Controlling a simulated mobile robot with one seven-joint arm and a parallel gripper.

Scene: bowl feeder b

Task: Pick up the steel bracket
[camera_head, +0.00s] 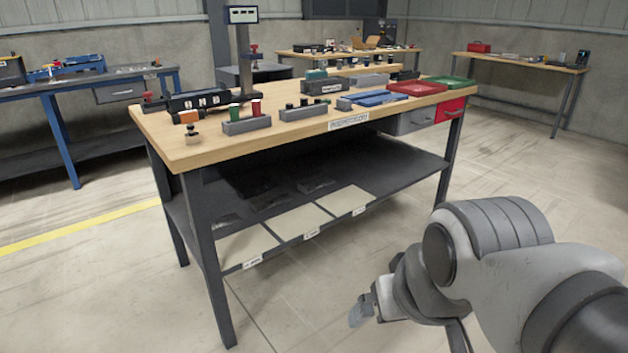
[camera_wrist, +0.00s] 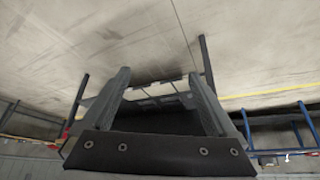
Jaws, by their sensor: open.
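I cannot make out a steel bracket for certain in either view; the small parts on the wooden workbench top (camera_head: 200,150) are too small to tell apart. My gripper (camera_head: 362,308) is low at the right in the head view, in front of the bench and well apart from it. In the wrist view my gripper (camera_wrist: 158,77) has its two fingers spread wide with nothing between them. Beyond the fingers are the bare floor and the bench's lower shelf, seen tilted.
The bench holds grey blocks with coloured pieces (camera_head: 246,124), a red tray (camera_head: 418,88), a green tray (camera_head: 448,81) and a dark upright stand (camera_head: 244,60). A dark lower shelf (camera_head: 400,165) bears pale panels. Other benches stand behind. The floor in front is clear.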

